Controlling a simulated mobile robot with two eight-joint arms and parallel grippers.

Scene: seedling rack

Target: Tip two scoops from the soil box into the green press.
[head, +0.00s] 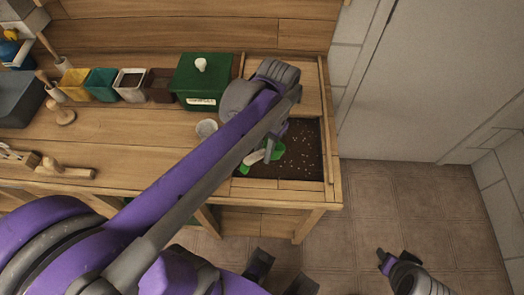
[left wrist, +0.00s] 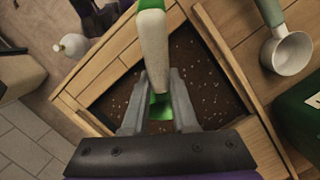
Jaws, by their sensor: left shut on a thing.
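The soil box (head: 306,150) is a wood-framed recess at the bench's right end, holding dark, speckled soil. It also fills the middle of the left wrist view (left wrist: 205,75). My left gripper (left wrist: 158,105) is over it, shut on a scoop with a pale handle (left wrist: 154,45) and green ends. The scoop's green part shows low over the soil in the head view (head: 277,150); whether it holds soil is hidden. A green lidded box (head: 205,90) with a white knob and label stands behind, left of the soil box. I cannot tell which thing is the press. My right gripper (head: 387,262) is off the bench, over the floor.
Yellow (head: 74,84), teal (head: 100,84), white and brown pots line the back. A wooden tool (head: 66,170) lies front left. The bench middle is mostly clear.

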